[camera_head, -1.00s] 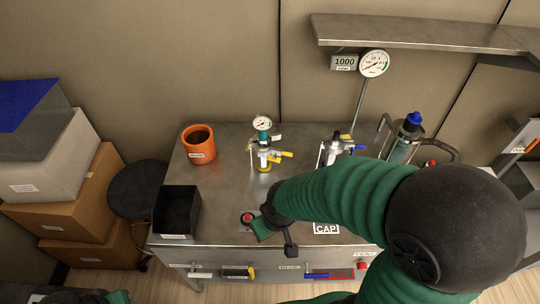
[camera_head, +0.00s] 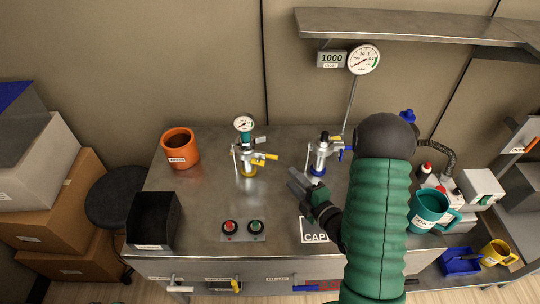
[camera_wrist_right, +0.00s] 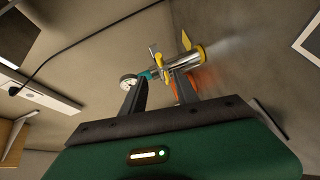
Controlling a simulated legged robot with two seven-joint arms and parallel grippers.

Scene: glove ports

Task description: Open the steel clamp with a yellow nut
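A steel fitting (camera_head: 247,160) with a gauge on top, a yellow base ring and a yellow part jutting right (camera_head: 266,156) stands on the left of the steel table. Which piece is the clamp's nut is too small to tell. My right gripper (camera_head: 297,182) is open and empty, right of and nearer than this fitting, not touching it. In the right wrist view the two fingers (camera_wrist_right: 160,88) are apart, with the fitting (camera_wrist_right: 184,61) beyond their tips and a yellow piece (camera_wrist_right: 186,40) on it. My left gripper is not in view.
A similar fitting with a blue lever (camera_head: 320,155) stands to the right, behind my gripper. A button box (camera_head: 243,230), a black bin (camera_head: 152,220) and an orange pot (camera_head: 180,148) are on the table. A teal mug (camera_head: 428,210) stands at right. Table between pot and bin is clear.

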